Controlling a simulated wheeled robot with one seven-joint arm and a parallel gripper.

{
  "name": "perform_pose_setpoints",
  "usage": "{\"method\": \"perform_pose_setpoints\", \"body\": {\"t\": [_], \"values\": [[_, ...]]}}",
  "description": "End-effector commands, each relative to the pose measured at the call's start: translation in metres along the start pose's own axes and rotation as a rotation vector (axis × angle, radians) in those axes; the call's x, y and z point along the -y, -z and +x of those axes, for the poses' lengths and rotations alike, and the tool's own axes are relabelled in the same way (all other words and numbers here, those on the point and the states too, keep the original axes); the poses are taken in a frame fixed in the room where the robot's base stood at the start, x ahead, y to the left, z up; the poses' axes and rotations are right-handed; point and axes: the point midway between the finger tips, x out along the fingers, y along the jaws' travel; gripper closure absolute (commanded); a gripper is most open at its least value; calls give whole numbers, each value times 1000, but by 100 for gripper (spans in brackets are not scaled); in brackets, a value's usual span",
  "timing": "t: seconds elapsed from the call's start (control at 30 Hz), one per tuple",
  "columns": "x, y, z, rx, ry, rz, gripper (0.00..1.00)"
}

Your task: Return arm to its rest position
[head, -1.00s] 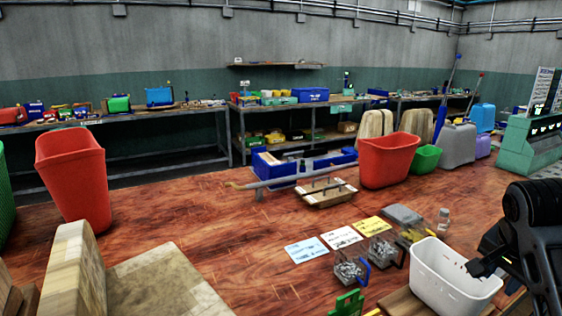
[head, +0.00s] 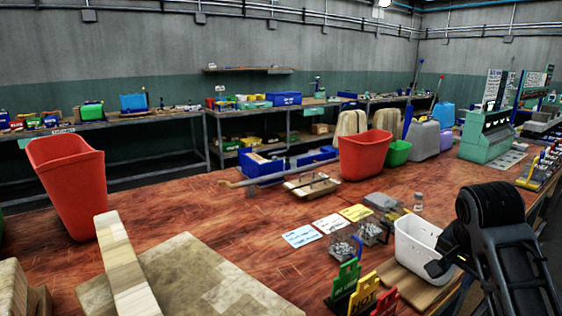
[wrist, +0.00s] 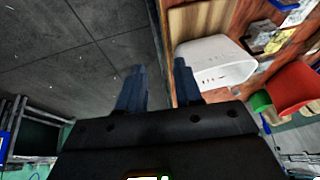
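My arm is folded at the right of the head view. The gripper (head: 438,268) is dark there and overlaps the right side of a white bin (head: 412,240); whether it touches the bin cannot be told. In the wrist view the two dark blue fingers of my gripper (wrist: 158,85) stand apart with nothing between them. Past them lie the grey tiled floor (wrist: 60,60) and the table edge, with the white bin (wrist: 215,62) just right of the fingers.
The wooden table (head: 180,215) bears a red bin (head: 70,185), another red bin (head: 365,155), a green bin (head: 397,153), cards (head: 328,223), small clear boxes (head: 342,245) and coloured signs (head: 345,285) near the front. A green machine (head: 487,135) stands at the back right. Floor shows beyond the right edge.

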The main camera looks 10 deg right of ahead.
Motion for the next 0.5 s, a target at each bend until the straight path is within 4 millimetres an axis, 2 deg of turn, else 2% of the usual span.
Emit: {"method": "perform_pose_setpoints", "body": {"t": [0.27, 0.5], "values": [[5, -34, 17, 5, 72, -56, 65], [8, -82, 36, 4, 172, -130, 65]]}}
